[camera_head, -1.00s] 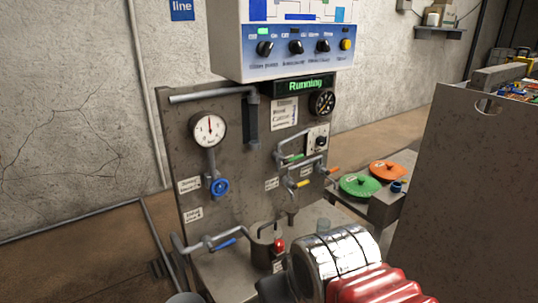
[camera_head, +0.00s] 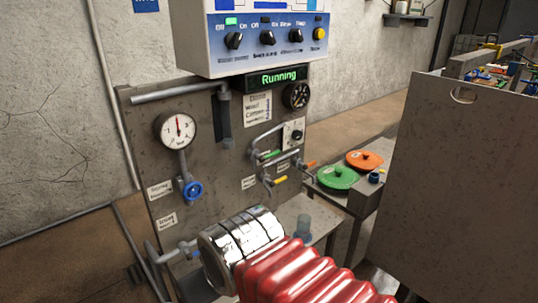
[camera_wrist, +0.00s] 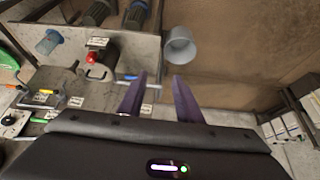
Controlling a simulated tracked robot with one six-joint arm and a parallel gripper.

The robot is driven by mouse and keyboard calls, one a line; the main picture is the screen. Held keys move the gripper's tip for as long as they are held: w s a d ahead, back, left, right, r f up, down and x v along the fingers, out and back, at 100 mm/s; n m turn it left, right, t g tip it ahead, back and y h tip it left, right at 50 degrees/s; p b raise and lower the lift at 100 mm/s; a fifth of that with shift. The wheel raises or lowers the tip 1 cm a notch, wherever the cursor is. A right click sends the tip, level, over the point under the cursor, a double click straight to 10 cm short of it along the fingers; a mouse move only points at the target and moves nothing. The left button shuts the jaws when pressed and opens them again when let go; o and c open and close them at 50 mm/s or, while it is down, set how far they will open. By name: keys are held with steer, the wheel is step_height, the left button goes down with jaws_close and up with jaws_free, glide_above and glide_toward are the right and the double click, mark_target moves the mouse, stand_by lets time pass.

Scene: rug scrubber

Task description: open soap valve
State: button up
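Several valves sit on the grey panel (camera_head: 220,150); I cannot tell from the small labels which one is for soap. The panel has a blue handwheel (camera_head: 193,191) under the gauge, and green (camera_head: 270,154), yellow (camera_head: 280,180) and orange (camera_head: 310,164) handles on pipes at the right. A low blue lever (camera_wrist: 125,78) shows in the wrist view, just left of my gripper's fingertips. My gripper (camera_wrist: 160,77) is open, its two purple fingers apart with nothing between them. In the head view my arm hides the gripper.
A grey bucket (camera_wrist: 180,47) stands beyond the fingertips. Green (camera_head: 338,177) and orange (camera_head: 365,160) lids lie on a side table. A large metal bin (camera_head: 460,190) stands at the right.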

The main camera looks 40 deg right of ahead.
steer(key=shift+w, duration=0.1)
steer(key=w+d+r+m+y, duration=0.2)
steer(key=w+d+m+y, duration=0.15)
steer(key=w+d, duration=0.6)
steer(key=w+d+r+m+y, duration=0.1)
steer(key=w+d+m+y, duration=0.35)
steer(key=w, duration=0.75)
steer(key=d+f+m+t, duration=0.1)
steer(key=d+m+t, duration=0.2)
steer(key=d, duration=1.4)
steer(key=w+d+f+m+t+h, duration=0.1)
steer(key=d+t, duration=0.5)
steer(key=d, duration=1.2)
steer(key=shift+f+m, duration=0.5)
steer(key=shift+m, duration=0.5)
